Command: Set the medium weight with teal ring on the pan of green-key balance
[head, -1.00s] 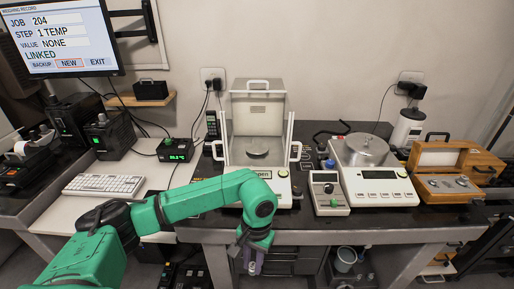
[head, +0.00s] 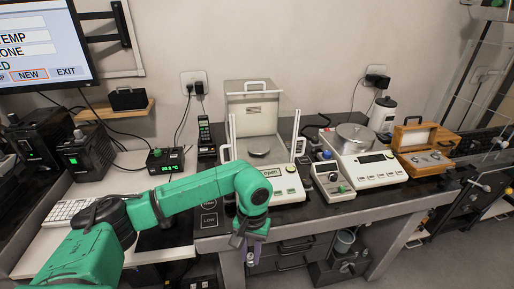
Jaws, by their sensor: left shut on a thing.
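My left gripper (head: 250,257) hangs in front of the bench edge, pointing down, below bench-top height. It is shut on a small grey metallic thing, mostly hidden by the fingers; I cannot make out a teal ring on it. My right gripper is out of view.
An open wooden weight case (head: 424,160) stands at the right. A keyboard (head: 68,212) and a green-digit display box (head: 165,160) are at the left.

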